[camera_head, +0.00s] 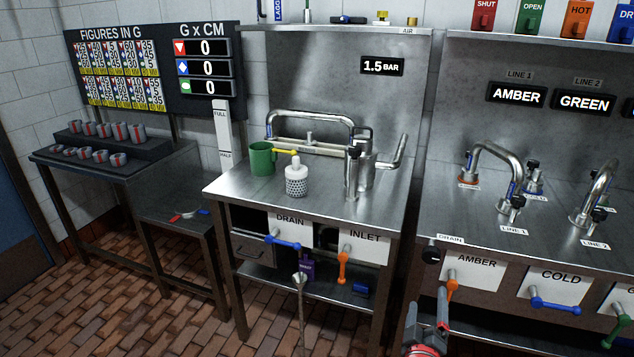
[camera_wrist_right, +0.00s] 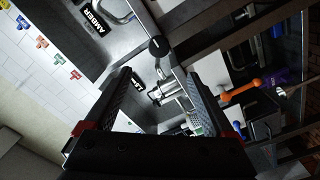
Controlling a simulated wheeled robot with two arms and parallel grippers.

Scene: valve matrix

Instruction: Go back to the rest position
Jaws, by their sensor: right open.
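My right gripper (camera_head: 431,318) shows at the bottom of the head view, in front of the right-hand bench below the AMBER card (camera_head: 474,271). In the right wrist view the gripper (camera_wrist_right: 158,88) has its two dark fingers apart, with nothing held between them. A metal fitting (camera_wrist_right: 165,90) and a black knob (camera_wrist_right: 158,46) show beyond the gap. In the head view the orange AMBER handle (camera_head: 452,288) is just above and right of the gripper; I cannot tell whether they touch. My left gripper is not in view.
An orange INLET handle (camera_head: 343,267) and blue DRAIN handle (camera_head: 283,243) stick out in front. A blue COLD handle (camera_head: 555,304) is farther right. The brick floor (camera_head: 150,310) is clear.

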